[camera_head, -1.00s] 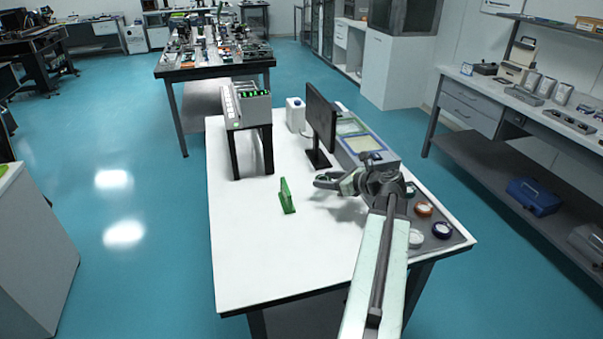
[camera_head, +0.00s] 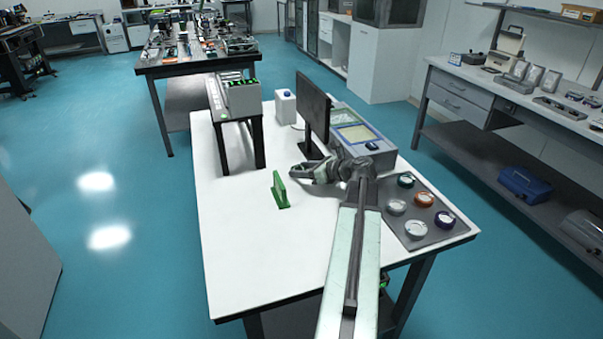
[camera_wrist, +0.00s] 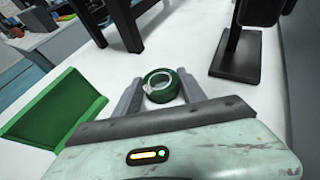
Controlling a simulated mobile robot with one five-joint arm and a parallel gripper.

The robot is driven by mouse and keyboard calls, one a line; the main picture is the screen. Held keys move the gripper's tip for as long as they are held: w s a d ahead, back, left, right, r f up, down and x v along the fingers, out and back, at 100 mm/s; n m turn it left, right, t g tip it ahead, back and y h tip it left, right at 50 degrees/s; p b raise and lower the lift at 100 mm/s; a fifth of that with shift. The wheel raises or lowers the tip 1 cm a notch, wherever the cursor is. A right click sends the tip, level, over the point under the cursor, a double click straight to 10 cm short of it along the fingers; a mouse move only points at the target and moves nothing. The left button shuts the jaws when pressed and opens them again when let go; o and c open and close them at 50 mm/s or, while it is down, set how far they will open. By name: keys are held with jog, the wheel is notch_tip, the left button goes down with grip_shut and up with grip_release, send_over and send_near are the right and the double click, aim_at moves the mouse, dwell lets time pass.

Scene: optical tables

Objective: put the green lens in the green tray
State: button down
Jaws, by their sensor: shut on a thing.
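The green lens (camera_wrist: 161,86) is a dark green ring with clear glass, held between the two fingers of my gripper (camera_wrist: 160,90) in the wrist view. My gripper also shows in the head view (camera_head: 308,172), just above the white table, where I cannot make out the lens. The green tray (camera_wrist: 55,108) is at the left of the wrist view, beside my left finger and apart from it. In the head view the green tray (camera_head: 279,188) appears as a narrow green piece with an upright panel, a little left of my gripper.
A monitor (camera_head: 315,105) stands behind my gripper, with a grey instrument (camera_head: 372,143) to its right. A black stand (camera_head: 240,150) is behind the tray. The table (camera_head: 240,260) is clear at front left.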

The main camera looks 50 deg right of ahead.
jog(key=shift+f, duration=0.1)
jog(key=c, duration=0.7)
grip_release()
jog(key=shift+o, duration=0.2)
